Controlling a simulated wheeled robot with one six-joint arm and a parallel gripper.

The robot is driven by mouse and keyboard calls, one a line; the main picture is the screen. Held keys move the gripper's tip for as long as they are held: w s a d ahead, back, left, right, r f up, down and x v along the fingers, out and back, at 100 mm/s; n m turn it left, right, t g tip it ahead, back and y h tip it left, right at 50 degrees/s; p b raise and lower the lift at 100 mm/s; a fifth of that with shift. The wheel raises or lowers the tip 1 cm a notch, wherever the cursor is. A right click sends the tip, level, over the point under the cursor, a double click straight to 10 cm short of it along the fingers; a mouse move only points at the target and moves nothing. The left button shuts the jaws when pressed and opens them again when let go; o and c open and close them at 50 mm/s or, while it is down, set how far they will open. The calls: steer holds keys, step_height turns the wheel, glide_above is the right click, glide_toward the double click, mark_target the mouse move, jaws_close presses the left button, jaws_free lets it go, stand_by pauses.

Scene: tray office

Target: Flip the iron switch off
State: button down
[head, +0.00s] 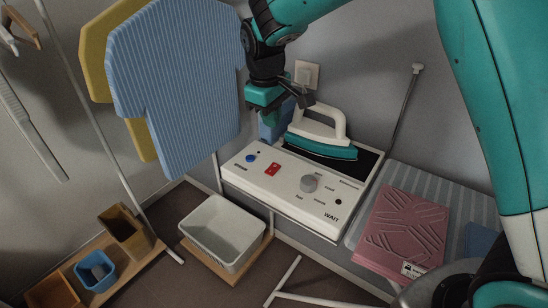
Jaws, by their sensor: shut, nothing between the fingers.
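The iron station (256,177) is a white panel with a red switch (272,169), a blue button (250,158), a grey knob (309,183) and the word WAIT at its right end. I cannot tell which way the red switch is tipped. The iron (321,139), white-handled with a teal base, rests on a dark plate behind the panel. My gripper (306,101) is shut and empty. It appears above and behind the panel, left of the iron handle, apart from the switch in the picture.
A striped blue shirt (178,85) hangs at left. A wall socket (307,74) is behind my gripper. A pink folded item (403,233) lies on the striped board (385,190) at right. A white bin (222,234) stands below the panel. Open space lies above the panel's front.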

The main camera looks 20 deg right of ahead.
mark_target(276, 166)
steer(key=shift+r, duration=0.1)
steer(key=f+p, duration=0.1)
steer(key=f, duration=0.3)
steer(key=d+f+p, duration=0.1)
steer(key=f, duration=0.4)
steer(key=w+f+p, duration=0.1)
steer(key=f, duration=0.4)
steer(key=shift+d, duration=0.15)
